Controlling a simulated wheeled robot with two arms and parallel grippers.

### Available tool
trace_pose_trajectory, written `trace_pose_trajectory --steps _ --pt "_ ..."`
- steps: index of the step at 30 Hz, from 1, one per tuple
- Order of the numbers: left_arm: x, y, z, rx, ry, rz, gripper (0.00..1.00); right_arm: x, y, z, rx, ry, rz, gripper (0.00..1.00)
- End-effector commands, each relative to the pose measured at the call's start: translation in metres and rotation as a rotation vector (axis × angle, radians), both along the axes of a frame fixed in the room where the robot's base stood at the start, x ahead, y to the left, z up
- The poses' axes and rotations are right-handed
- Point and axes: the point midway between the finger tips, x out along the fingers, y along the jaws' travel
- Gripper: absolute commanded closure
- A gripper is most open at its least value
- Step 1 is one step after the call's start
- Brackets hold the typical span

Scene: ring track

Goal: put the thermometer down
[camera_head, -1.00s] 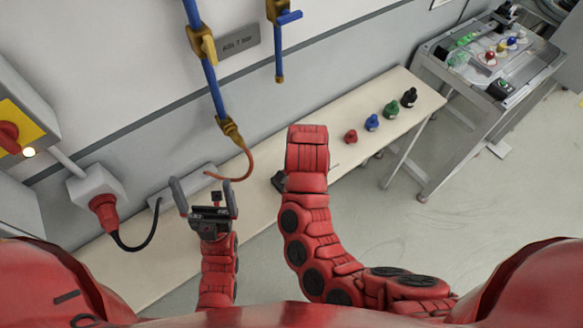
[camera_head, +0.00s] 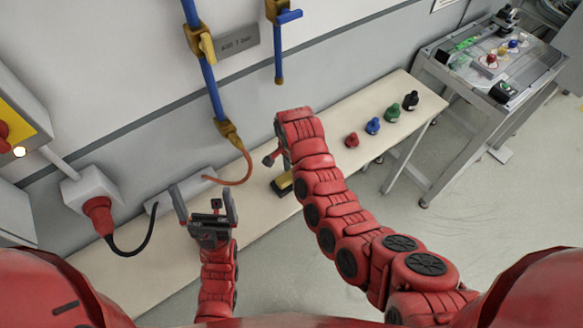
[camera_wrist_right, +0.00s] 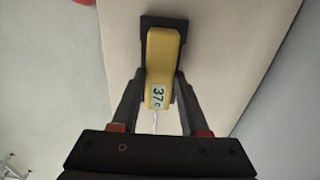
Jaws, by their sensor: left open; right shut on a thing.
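The yellow thermometer (camera_wrist_right: 158,60) is between the two fingers of my right gripper (camera_wrist_right: 160,76) in the right wrist view, its display reading 37 towards me. My right gripper is shut on it. A black holder (camera_wrist_right: 181,26) surrounds the thermometer's far end; whether its weight rests there I cannot tell. In the head view, the thermometer (camera_head: 286,181) shows as a small yellow patch over the pale bench, left of my right arm, which partly hides the gripper. My left gripper (camera_head: 204,202) is open and empty, over the bench further left.
The bench (camera_head: 335,185) runs along the wall. A red knob (camera_head: 351,140), blue knob (camera_head: 373,126), green knob (camera_head: 393,112) and black knob (camera_head: 410,101) stand to the right. An orange hose (camera_head: 242,170) hangs behind, left of my right arm. A side table (camera_head: 455,75) stands far right.

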Motion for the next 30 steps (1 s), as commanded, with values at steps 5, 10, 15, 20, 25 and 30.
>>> trace_pose_trajectory --steps 5,10,15,20,25,30 --pt "0.0 0.0 -0.001 0.0 0.0 0.0 0.0 0.0 0.0 0.0 0.0 -0.002 0.0 1.0" --pt "0.0 0.0 -0.002 0.0 0.0 0.0 0.0 0.0 0.0 -0.001 0.0 -0.002 0.0 0.36" --pt "0.0 0.0 -0.002 0.0 0.001 0.0 0.0 0.0 0.0 -0.001 0.0 -0.001 0.001 0.26" --pt "0.0 0.0 -0.001 0.0 0.0 0.0 0.0 0.0 0.0 0.0 0.0 -0.001 0.001 0.26" --pt "0.0 0.0 -0.007 0.0 0.0 0.0 0.0 0.002 0.001 0.006 0.0 -0.006 0.001 0.26" --pt "0.0 0.0 -0.017 0.0 0.0 0.0 0.0 0.002 0.002 0.034 0.003 -0.008 0.001 0.26"
